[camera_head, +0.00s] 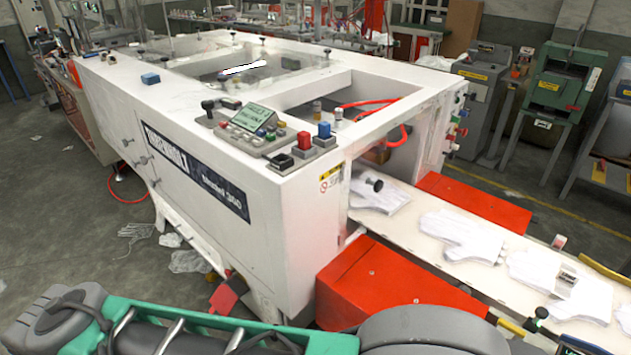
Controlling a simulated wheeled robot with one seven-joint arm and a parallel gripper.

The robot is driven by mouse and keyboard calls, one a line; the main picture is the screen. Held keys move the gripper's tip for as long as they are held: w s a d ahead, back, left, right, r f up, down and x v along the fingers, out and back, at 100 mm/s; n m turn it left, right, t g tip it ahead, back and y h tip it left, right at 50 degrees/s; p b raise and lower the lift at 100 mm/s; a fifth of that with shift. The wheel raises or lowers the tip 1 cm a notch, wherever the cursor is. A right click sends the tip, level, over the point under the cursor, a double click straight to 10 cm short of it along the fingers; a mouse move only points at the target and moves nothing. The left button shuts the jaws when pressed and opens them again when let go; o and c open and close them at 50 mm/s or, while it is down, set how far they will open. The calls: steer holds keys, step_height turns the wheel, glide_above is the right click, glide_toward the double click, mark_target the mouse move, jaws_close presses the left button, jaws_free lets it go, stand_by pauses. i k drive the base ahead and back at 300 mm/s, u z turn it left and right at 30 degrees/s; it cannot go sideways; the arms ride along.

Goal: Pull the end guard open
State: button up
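A white glove machine (285,205) stands in the middle of the head view, with a dark name plate on its long side. Its near right end has an opening above a white conveyor (415,205). A dark round knob (374,184) shows in front of this opening, above a white glove. It may sit on a clear end guard, but the panel's edges are hard to make out. I cannot tell whether the guard is shut. My green and grey arm crosses the bottom edge, left of and below the opening. My gripper is not in view.
Red boxes flank the conveyor, one in front (385,285) and one behind (475,202). White gloves (460,235) lie along the belt. A control panel (262,130) tops the machine. Gloves and clear scraps lie on the floor at left. A green machine (565,80) stands at back right.

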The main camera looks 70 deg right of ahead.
mark_target(377, 185)
steer(key=u, duration=0.15)
steer(key=k, duration=0.7)
steer(key=z, duration=1.65)
steer(key=i, duration=0.5)
steer(key=z, duration=0.05)
